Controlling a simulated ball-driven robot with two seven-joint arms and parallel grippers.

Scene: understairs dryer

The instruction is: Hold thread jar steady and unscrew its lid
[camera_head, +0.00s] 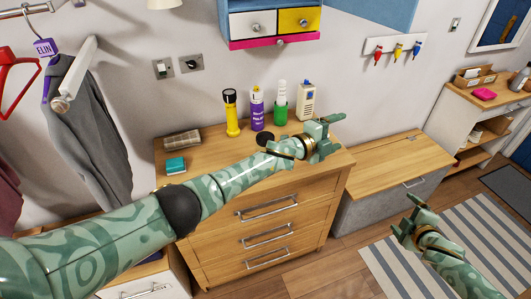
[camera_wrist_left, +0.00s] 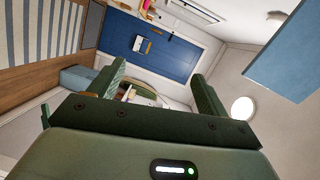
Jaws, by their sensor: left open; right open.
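I cannot make out the thread jar for certain in either view. A dark round disc (camera_head: 265,138), which may be a lid, shows on the wooden chest of drawers (camera_head: 215,142) just above my left forearm; what is below it is hidden by the arm. My left gripper (camera_head: 327,134) is open and empty over the right end of the chest, to the right of the disc. In the left wrist view its two fingers (camera_wrist_left: 158,75) stand apart with only the distant room between them. My right gripper (camera_head: 409,217) is open and empty at the lower right, above the striped rug.
A yellow torch (camera_head: 231,113), purple can (camera_head: 257,108), green bottle (camera_head: 281,104) and beige box (camera_head: 306,100) line the back of the chest. A teal box (camera_head: 175,166) lies at its left. A low wood-topped bench (camera_head: 398,165) stands to the right. A drawer cabinet (camera_head: 275,22) hangs above.

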